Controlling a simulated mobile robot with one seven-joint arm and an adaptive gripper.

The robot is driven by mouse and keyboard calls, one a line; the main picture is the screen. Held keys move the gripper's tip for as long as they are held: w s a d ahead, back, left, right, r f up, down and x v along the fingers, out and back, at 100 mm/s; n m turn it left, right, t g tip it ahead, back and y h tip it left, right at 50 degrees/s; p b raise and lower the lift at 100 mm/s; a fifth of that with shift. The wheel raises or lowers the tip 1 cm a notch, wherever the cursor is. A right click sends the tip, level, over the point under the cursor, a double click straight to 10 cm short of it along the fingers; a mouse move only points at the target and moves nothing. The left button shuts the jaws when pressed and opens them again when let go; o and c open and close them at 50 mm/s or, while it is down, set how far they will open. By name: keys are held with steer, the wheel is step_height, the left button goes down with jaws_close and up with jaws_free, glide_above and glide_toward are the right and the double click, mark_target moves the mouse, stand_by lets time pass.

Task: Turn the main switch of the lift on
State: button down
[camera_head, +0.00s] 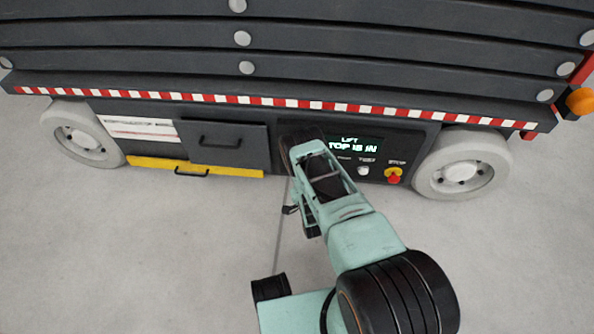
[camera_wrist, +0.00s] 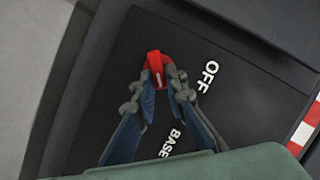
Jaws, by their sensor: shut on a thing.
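The lift's main switch is a red rotary knob (camera_wrist: 156,66) on a dark panel in the wrist view. White letters on the panel read OFF to its right and BASE below it. The knob's white mark points down toward my gripper, between the fingers. My gripper (camera_wrist: 161,78) has its two fingertips closed around the knob's near part. In the head view my arm reaches to the lift's side panel (camera_head: 400,146), and my gripper and the knob are hidden behind my own arm there.
The lift (camera_head: 130,62) spans the back with a red-and-white striped edge. Right of my arm are a lit display (camera_head: 365,145), a white button (camera_head: 363,171) and a red stop button (camera_head: 393,178). A drawer (camera_head: 222,143) is at the left. Grey floor is clear.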

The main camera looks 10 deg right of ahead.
steer(key=shift+d+f+m+t+y, duration=0.15)
steer(key=shift+m+t+y, duration=0.25)
steer(key=shift+m, duration=0.4)
steer(key=c, duration=2)
jaws_free()
steer(key=shift+o, duration=0.2)
step_height(320, 180, up, 10)
